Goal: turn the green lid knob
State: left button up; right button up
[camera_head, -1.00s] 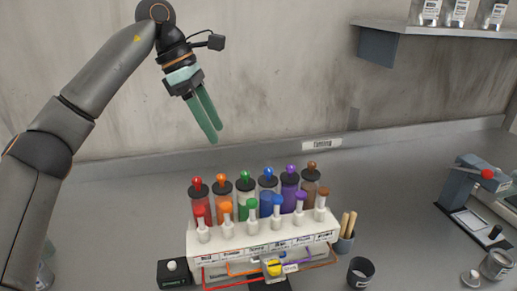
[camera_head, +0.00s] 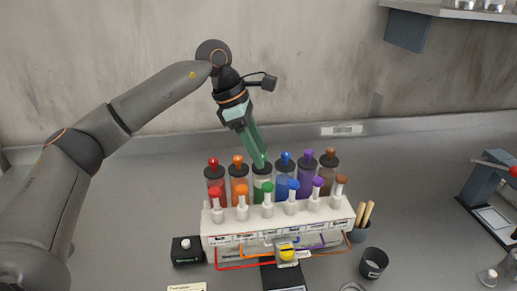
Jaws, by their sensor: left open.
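A row of colored paint canisters with dark lids stands in a white rack (camera_head: 330,214). The green canister (camera_head: 262,185) is third from the left. A smaller green knob (camera_head: 267,196) sits on a white tap in front of that canister. My right gripper is not in view.
Red (camera_head: 213,162), orange (camera_head: 237,160) and blue (camera_head: 285,157) lid knobs stand close on either side. A black box with a white button (camera_head: 187,250) is front left; a dark cup (camera_head: 373,263) is front right. The wall is behind the rack.

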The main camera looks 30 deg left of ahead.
pick_arm(q)
jog(key=shift+f, duration=0.15)
jog(key=shift+c, duration=0.2)
grip_shut()
dwell(0.4)
